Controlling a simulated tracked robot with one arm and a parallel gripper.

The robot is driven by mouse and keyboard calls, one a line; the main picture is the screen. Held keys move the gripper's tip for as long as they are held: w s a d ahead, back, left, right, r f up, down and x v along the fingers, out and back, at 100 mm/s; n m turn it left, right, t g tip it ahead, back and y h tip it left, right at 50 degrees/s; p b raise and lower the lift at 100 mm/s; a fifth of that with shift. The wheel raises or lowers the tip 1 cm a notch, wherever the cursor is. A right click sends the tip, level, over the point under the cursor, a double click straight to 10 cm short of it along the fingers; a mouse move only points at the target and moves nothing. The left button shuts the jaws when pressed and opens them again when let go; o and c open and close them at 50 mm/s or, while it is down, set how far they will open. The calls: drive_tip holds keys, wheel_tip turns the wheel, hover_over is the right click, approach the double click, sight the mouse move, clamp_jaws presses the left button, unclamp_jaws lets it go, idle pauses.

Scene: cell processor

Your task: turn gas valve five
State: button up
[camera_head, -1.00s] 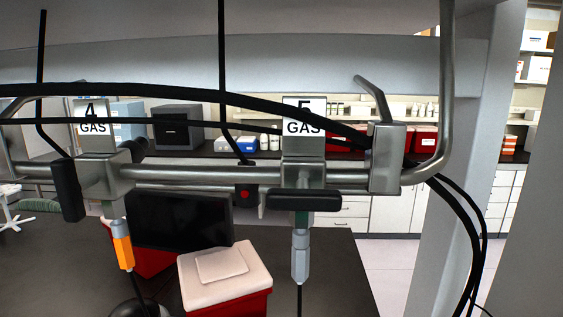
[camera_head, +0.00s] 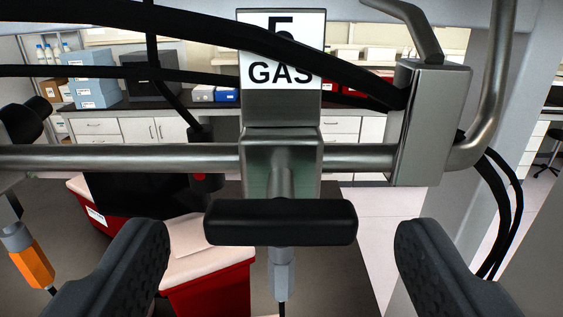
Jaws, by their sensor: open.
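The gas valve five handle (camera_head: 281,222) is a black horizontal bar in the lower middle of the view. It sits on a metal valve body (camera_head: 256,152) under a white label (camera_head: 281,75) reading "5 GAS", partly covered by a black cable. My gripper (camera_head: 281,245) is open. Its two dark padded fingers stand to the left and right of the handle, with clear gaps on both sides. I see no contact with the handle.
A metal pipe (camera_head: 120,158) runs across, ending at a bracket (camera_head: 432,125) on the right. Black cables (camera_head: 350,72) cross in front of the label. Another black handle (camera_head: 22,120) is at the left edge. A red box with a pale lid (camera_head: 212,285) is below.

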sight(280, 237)
drive_tip(key=shift+w+p, duration=0.4)
drive_tip(key=shift+w, duration=1.4)
drive_tip(key=c, duration=1)
